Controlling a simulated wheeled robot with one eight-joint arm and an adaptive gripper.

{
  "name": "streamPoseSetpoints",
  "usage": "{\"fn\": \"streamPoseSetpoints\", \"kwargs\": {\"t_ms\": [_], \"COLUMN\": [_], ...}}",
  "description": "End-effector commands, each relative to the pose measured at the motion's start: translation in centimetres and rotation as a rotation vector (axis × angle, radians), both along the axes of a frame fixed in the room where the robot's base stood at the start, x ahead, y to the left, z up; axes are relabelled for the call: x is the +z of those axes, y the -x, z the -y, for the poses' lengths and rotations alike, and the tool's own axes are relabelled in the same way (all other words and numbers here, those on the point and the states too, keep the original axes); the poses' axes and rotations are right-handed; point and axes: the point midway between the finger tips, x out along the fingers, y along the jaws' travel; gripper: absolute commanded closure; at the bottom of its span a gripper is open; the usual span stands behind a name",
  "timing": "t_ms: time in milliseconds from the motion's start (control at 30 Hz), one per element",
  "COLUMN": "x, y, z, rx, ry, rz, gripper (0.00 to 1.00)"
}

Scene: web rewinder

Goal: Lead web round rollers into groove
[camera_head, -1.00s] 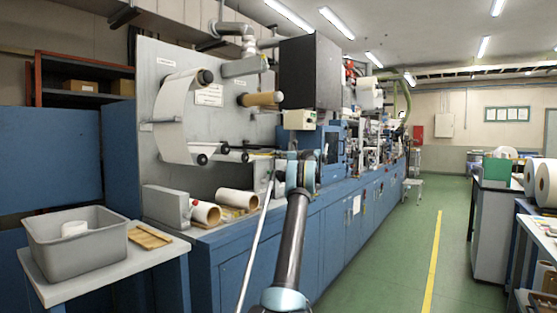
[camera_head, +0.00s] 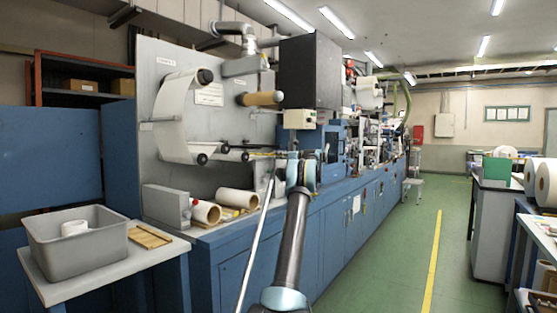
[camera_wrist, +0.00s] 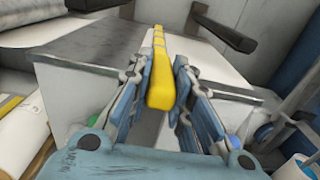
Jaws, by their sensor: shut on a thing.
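The white web (camera_head: 177,120) hangs from the upper roller (camera_head: 205,76) on the grey panel, and curves down to the lower rollers (camera_head: 202,159). It passes on to the right toward another small roller (camera_head: 244,156). My gripper (camera_wrist: 161,72) is shut on a long yellow bar (camera_wrist: 160,85), which runs away from me between its blue fingers. In the head view a thin yellow strip (camera_head: 262,154) shows beside my wrist, right of the lower rollers. The fingers are mostly hidden there. I cannot make out the groove or how the bar's far end meets the web.
Dark rods (camera_wrist: 222,28) stick out close to the bar's far end. A grey block (camera_head: 166,206) and cardboard-cored rolls (camera_head: 206,212) lie on the machine's ledge below. A grey bin (camera_head: 77,262) stands on a side table.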

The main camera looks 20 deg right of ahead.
Motion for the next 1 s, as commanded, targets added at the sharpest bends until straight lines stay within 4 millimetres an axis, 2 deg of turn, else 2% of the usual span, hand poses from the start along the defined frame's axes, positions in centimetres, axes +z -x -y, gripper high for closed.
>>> {"fn": "streamPoseSetpoints", "kwargs": {"t_ms": [600,833,867,900,933,1000], "x": [-1.6,-1.7,-1.7,-1.7,-1.7,-1.7], "y": [0.0,0.0,0.0,0.0,0.0,0.0], "z": [-0.1,-0.1,-0.1,-0.1,-0.1,0.0], "rx": [0.000,0.000,0.000,0.000,0.000,0.000], "ry": [0.000,0.000,0.000,0.000,0.000,0.000], "rz": [0.000,0.000,0.000,0.000,0.000,0.000], "gripper": [1.00,1.00,0.76,0.67,0.60,0.57]}}
